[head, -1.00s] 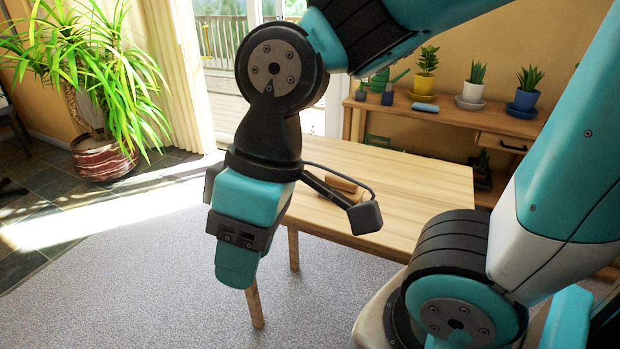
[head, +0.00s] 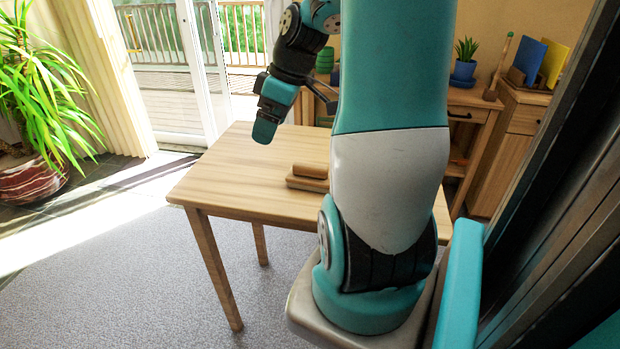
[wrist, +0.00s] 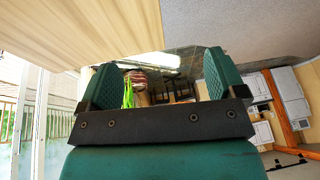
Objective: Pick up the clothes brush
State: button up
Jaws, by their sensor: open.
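A brown wooden object that appears to be the clothes brush (head: 307,182) lies on the wooden table (head: 232,187), with a rounded piece on top of a flat base. My arm hides its right end in the head view. My gripper (head: 264,133) hangs pointing down over the table's far side, up and left of the brush in the picture and apart from it. In the wrist view my gripper (wrist: 158,82) has its two teal fingers spread wide with nothing between them. The brush does not show in the wrist view.
My arm covers the middle of the head view and the table's right part. Behind the table stand a shelf with a potted plant (head: 464,62) and a cabinet (head: 520,115). A big leafy plant (head: 40,100) is at left. The table's left part is clear.

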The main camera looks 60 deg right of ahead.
jog(key=m+h, duration=0.1)
send_near(312, 165)
jog(key=s+a+v, duration=0.1)
jog(key=v, duration=0.3)
jog(key=shift+t, duration=0.3)
jog(key=x, duration=0.7)
jog(key=b+x, duration=0.1)
jog(key=x, duration=0.3)
jog(key=shift+w+d+f, duration=0.15)
jog(key=shift+d+f, duration=0.1)
jog(key=shift+f, duration=0.1)
jog(key=x, duration=0.5)
jog(key=shift+w+d+f, duration=0.1)
jog(key=shift+w+d, duration=0.1)
jog(key=shift+d, duration=0.1)
jog(key=c, duration=1)
